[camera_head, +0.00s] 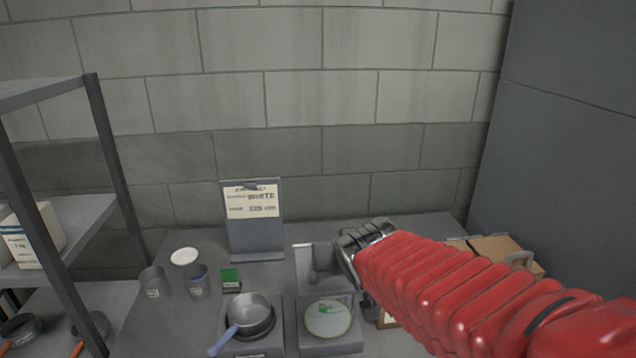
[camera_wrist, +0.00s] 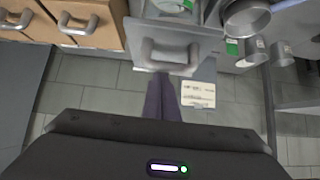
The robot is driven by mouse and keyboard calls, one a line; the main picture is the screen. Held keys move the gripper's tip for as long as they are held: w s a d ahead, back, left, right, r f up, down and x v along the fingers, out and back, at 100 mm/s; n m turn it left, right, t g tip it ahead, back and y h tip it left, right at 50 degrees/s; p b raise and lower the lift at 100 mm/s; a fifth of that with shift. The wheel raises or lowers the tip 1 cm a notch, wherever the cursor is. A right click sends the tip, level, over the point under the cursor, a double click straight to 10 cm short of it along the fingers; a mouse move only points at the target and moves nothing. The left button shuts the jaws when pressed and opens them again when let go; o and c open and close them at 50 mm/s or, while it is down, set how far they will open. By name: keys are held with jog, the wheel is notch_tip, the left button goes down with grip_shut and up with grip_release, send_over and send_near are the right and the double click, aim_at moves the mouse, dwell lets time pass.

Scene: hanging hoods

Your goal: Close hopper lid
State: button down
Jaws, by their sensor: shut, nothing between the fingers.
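A light grey panel, apparently the hopper lid, shows in the wrist view (camera_wrist: 200,42), with a rounded bar handle (camera_wrist: 168,58) near its lower edge. In the head view part of the lid (camera_head: 303,262) shows just left of my gripper (camera_head: 322,262). My gripper is shut and empty; its dark fingers also show in the wrist view (camera_wrist: 162,92), with their tips close to the handle. I cannot tell whether they touch it. My red arm covers the right side of the lid, and the hopper body is mostly hidden.
A scale with a round plate (camera_head: 328,318) and a saucepan (camera_head: 250,313) stand at the front. Cups (camera_head: 197,281), a green box (camera_head: 231,279) and a sign on a stand (camera_head: 252,200) are to the left. Wooden drawers (camera_head: 500,250) stand at right, beside a dark panel (camera_head: 560,130).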

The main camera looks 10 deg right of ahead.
jog(key=f, duration=0.1)
jog(key=s+f, duration=0.1)
jog(key=f, duration=0.1)
jog(key=shift+s+a+g, duration=0.1)
jog(key=shift+s+g, duration=0.05)
jog(key=shift+g, duration=0.15)
jog(key=shift+f, duration=0.1)
notch_tip(320, 180, up, 7)
jog(key=w, duration=0.2)
send_near(339, 289)
jog(key=shift+s+r+t, duration=0.15)
jog(key=shift+r+t, duration=0.05)
jog(key=shift+r, duration=0.75)
jog(key=shift+s+r+t, duration=0.2)
jog(key=shift+r, duration=0.75)
jog(key=s+f+n+g, duration=0.1)
jog(key=s+f+g, duration=0.3)
jog(key=s, duration=0.8)
jog(key=shift+s+d+f+g+y, duration=0.3)
jog(key=shift+s+d+f+y, duration=0.1)
jog(key=shift+f, duration=0.15)
